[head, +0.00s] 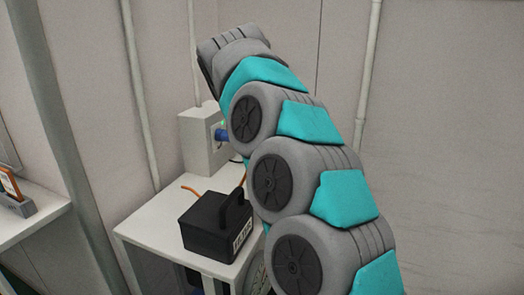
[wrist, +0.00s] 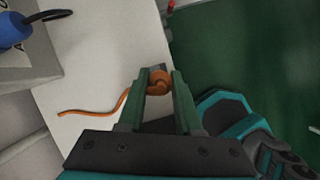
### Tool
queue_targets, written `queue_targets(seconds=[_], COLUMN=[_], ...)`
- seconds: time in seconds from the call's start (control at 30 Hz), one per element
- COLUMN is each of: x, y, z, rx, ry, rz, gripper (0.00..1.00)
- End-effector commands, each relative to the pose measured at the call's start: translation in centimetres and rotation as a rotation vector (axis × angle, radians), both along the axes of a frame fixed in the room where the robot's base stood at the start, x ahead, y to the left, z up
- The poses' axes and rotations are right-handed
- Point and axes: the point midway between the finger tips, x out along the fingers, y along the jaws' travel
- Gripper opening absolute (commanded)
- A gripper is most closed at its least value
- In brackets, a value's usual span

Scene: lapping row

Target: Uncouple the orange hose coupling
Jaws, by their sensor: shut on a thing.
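The orange hose coupling (wrist: 159,80) is between the tips of my gripper (wrist: 160,88) in the wrist view. The two green fingers are shut on it. The orange hose (wrist: 92,112) runs from it to the left, over the white table, with a loose-looking end at the far left. In the head view, a short piece of the orange hose (head: 190,190) shows on the table. My arm hides my gripper and the coupling there. I cannot tell whether the two halves of the coupling are joined.
A black box with a handle (head: 215,232) stands on the white table (head: 150,225). Behind it is a grey box (head: 198,140) with a blue plug (head: 220,134); the blue plug also shows in the wrist view (wrist: 15,30). Green floor (wrist: 250,55) lies right of the table.

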Motion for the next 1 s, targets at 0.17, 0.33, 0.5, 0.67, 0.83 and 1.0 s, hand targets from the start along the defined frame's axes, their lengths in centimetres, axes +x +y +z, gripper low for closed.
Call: queue_targets(seconds=[0.17, 0.33, 0.5, 0.67, 0.83, 1.0], x=[0.0, 0.0, 0.0, -0.1, -0.1, -0.1], y=[0.0, 0.0, -0.1, 0.0, 0.0, 0.0], z=[0.0, 0.0, 0.1, -1.3, -2.9, -4.2], rx=[0.001, 0.0, 0.0, 0.0, 0.0, 0.002], ry=[-0.001, 0.0, 0.001, 0.004, 0.005, 0.004], rz=[0.0, 0.0, -0.004, -0.002, -0.002, -0.002], gripper=[0.0, 0.0, 0.0, 0.0, 0.0, 0.0])
